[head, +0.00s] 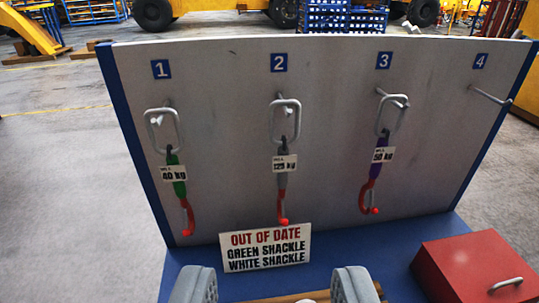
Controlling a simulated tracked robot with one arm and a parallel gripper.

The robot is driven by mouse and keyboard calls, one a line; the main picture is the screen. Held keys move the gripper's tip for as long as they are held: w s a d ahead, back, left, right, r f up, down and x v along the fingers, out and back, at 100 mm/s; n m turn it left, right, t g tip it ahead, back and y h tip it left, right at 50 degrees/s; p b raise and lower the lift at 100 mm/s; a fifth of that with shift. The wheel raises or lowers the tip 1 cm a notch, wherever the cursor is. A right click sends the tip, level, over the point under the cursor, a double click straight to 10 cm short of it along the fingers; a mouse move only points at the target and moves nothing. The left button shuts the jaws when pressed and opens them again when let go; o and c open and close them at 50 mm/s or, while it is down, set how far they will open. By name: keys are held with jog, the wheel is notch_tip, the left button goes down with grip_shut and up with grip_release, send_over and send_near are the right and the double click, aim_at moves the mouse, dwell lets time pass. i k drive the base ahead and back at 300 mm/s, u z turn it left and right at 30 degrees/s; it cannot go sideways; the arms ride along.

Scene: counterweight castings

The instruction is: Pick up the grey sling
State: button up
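The grey sling (282,184) hangs on peg 2 of an upright grey board by a large metal link. Its tag seems to read 125 kg, and a red hook hangs at its lower end. A green sling (179,188) tagged 40 kg hangs on peg 1, and a purple sling (375,171) tagged 50 kg on peg 3. Both also end in red hooks. My gripper (273,285) shows at the bottom edge, its two grey fingers wide apart. It is in front of and below the grey sling, not touching it.
The board (230,120) has blue side edges. Peg 4 (490,96) is bare. A sign (265,248) below the slings reads "Out of date, green shackle, white shackle". A red box (470,262) with a handle sits at lower right on the blue base. Partly cut-off wood shows between my fingers.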

aim_at(283, 163)
jog(key=i, duration=0.95)
jog(key=z, duration=0.1)
